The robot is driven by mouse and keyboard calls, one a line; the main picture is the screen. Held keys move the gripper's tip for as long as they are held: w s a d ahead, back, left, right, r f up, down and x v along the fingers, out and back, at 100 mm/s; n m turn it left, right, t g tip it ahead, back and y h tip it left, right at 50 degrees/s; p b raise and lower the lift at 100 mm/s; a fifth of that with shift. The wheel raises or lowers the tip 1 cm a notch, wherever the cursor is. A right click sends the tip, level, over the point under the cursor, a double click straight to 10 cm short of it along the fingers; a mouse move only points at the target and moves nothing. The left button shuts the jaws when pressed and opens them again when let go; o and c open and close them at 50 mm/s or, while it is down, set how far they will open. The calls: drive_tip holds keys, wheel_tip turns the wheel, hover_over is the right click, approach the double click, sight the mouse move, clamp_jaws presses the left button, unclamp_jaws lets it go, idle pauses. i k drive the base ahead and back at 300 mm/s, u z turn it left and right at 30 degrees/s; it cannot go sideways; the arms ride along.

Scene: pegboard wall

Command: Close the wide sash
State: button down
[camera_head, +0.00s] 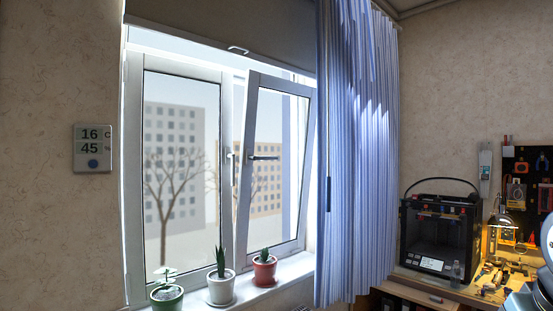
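The window has two white-framed sashes side by side. The left sash (183,72) looks broader in the picture and appears to sit flush in its frame. The right sash (244,180) is tilted: its top leans into the room, leaving a gap at the top, while its bottom stays near the sill. A dark handle (265,157) lies horizontal on the right sash's left side. A small handle (229,155) shows near the left sash's right edge. I cannot tell for certain which sash is the wide one. My gripper is not in view.
Potted plants in green (167,297), white (221,289) and red (265,272) pots stand on the sill below the sashes. A blue curtain (355,150) hangs at the right, beside the tilted sash. A roller blind (220,40) covers the top. A 3D printer (440,235) stands on a cluttered bench.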

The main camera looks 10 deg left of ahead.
sight(255, 79)
drive_tip(key=u, duration=0.35)
drive_tip(key=i, duration=0.9)
drive_tip(key=u, duration=0.8)
drive_tip(key=k, duration=0.85)
drive_tip(key=u, duration=0.15)
drive_tip(key=i, duration=0.9)
drive_tip(key=z, duration=0.05)
